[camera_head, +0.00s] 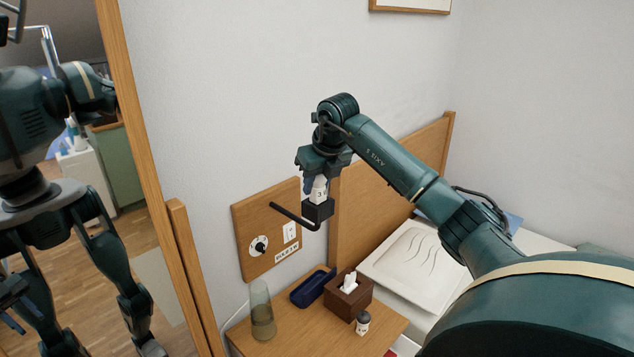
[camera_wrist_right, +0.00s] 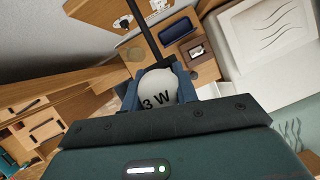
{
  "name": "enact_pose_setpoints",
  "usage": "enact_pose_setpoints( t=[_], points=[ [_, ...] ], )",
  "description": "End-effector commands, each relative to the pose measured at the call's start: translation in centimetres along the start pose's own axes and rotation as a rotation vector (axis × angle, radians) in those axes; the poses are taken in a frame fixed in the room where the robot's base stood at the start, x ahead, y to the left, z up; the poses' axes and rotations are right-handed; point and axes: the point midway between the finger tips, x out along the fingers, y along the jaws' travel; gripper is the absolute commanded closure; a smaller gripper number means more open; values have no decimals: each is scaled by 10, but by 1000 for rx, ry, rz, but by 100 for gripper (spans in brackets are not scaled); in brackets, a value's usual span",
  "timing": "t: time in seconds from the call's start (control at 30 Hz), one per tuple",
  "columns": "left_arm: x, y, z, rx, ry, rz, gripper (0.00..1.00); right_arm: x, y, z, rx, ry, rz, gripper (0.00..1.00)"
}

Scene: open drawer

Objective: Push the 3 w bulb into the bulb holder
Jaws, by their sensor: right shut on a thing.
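The 3 W bulb (camera_head: 319,190) is white and roughly upright in the head view. My right gripper (camera_head: 318,180) is shut on it from above. In the right wrist view the bulb (camera_wrist_right: 160,88) shows its "3 W" mark between my blue fingers. The bulb holder (camera_head: 318,209) is a black block at the end of a bent black arm (camera_head: 290,216) by the wooden wall panel. The bulb is directly over the holder, its lower end at the holder's top; how deep it sits is hidden. My left gripper is not directly in view.
The wall panel (camera_head: 250,225) carries a dial and a switch. Below, the bedside table (camera_head: 293,330) holds a glass vase (camera_head: 262,310), a blue tray (camera_head: 313,287), a tissue box (camera_head: 348,296) and a small bottle (camera_head: 363,323). A bed with a pillow (camera_head: 410,254) stands right.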

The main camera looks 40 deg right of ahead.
Motion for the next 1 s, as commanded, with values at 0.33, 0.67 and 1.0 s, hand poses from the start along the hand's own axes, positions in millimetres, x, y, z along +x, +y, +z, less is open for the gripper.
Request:
enact_pose_setpoints(
  t=[0.33, 0.67, 1.0],
  points=[
    [1, -1, 0, -1, -1, -3, 67, 0, 0, 0, 0, -12, -2, 91],
    [1, -1, -1, -2, 0, -4, 67, 0, 0, 0, 0, -12, -1, 91],
    [-1, -1, -4, -2, 0, -4, 67, -1, 0, 0, -1, -12, -1, 91]
  ],
)
